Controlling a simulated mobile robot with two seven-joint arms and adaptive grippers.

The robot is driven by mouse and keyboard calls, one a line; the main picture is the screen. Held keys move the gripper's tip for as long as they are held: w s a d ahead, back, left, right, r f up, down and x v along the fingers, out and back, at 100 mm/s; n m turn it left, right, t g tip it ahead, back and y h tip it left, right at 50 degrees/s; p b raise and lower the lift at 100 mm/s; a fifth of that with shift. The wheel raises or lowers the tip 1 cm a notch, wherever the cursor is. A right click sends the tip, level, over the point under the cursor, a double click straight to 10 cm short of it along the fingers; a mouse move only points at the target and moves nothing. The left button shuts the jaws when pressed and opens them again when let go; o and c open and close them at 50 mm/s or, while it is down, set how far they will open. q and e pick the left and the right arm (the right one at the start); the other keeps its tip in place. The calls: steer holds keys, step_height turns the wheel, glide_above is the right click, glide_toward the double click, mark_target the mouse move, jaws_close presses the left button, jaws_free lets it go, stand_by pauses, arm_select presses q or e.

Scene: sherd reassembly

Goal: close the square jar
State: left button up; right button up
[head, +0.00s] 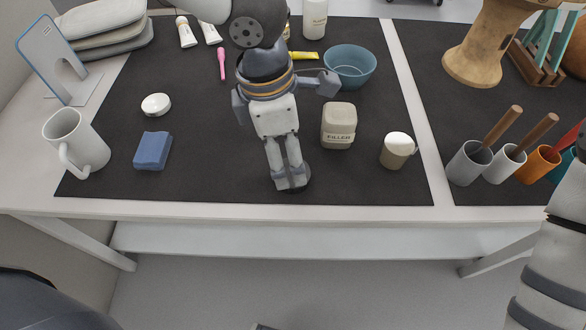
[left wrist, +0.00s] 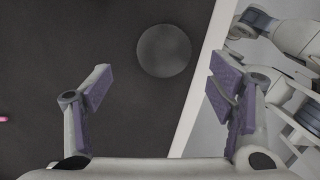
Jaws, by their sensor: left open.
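The square jar (head: 339,126) is beige with a "FILLER" label. It stands upright on the dark mat right of my left gripper; I cannot tell whether its top is open. A dark round disc (left wrist: 164,50), perhaps a lid, lies flat on the mat near its front edge. In the head view the disc (head: 303,178) is mostly hidden under my left gripper. My left gripper (head: 290,184) points down, open and empty. In the left wrist view the fingers (left wrist: 160,88) are spread apart, with the disc beyond their tips.
A beige cup with a white top (head: 397,151) stands right of the jar, and a blue bowl (head: 350,68) behind it. Left are a blue block (head: 153,150), a white round lid (head: 156,104) and a white mug (head: 77,143). The mat's front left is clear.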

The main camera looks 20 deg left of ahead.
mark_target(292, 190)
arm_select(q)
steer(key=f, duration=0.2)
steer(key=d+f+b, duration=0.1)
steer(key=f, duration=0.2)
stand_by(0.3)
steer(key=c, duration=0.8)
